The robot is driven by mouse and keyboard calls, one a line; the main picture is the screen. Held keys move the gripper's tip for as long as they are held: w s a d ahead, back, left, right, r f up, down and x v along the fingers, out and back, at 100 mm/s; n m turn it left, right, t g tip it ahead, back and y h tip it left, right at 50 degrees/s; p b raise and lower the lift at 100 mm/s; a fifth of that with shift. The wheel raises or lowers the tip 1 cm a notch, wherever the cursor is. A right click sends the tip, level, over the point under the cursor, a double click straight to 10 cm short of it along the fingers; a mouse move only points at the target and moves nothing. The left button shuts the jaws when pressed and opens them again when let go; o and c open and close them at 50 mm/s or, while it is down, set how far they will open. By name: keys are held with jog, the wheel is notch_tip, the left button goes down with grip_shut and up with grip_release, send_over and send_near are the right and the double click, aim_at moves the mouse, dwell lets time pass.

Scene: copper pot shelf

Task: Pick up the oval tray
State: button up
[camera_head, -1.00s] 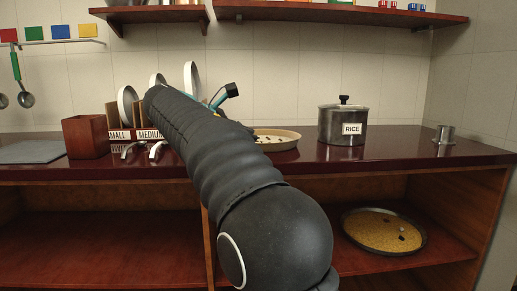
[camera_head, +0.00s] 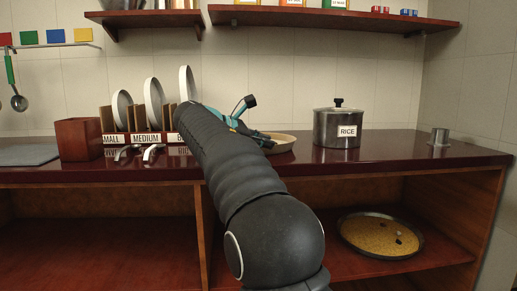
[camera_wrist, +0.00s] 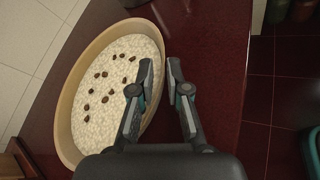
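The oval tray (camera_wrist: 68,118) is tan, with white grains and several dark beans in it. It lies on the dark red counter in the wrist view. In the head view the tray (camera_head: 284,142) shows only partly, behind my arm and gripper. My gripper (camera_wrist: 160,70) is open with a narrow gap. In the wrist view one finger is over the inside of the tray and the other is over the counter outside it. The tray's near-side rim passes between the fingertips in the picture. I cannot tell whether they touch it. The gripper (camera_head: 258,122) also shows in the head view.
A steel pot labelled RICE (camera_head: 336,128) stands right of the tray, and a small metal cup (camera_head: 438,137) farther right. A rack with upright plates (camera_head: 153,100) and a brown box (camera_head: 79,139) stand left. A round pan (camera_head: 382,237) with yellow contents sits on the lower shelf.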

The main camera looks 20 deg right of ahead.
aim_at(275, 146)
jog(key=x, duration=0.2)
jog(key=b+x, duration=0.1)
jog(key=x, duration=0.1)
jog(key=shift+w+d+f, duration=0.1)
jog(key=shift+d+f, duration=0.1)
jog(key=shift+f, duration=0.2)
grip_shut()
jog(key=shift+r, duration=0.15)
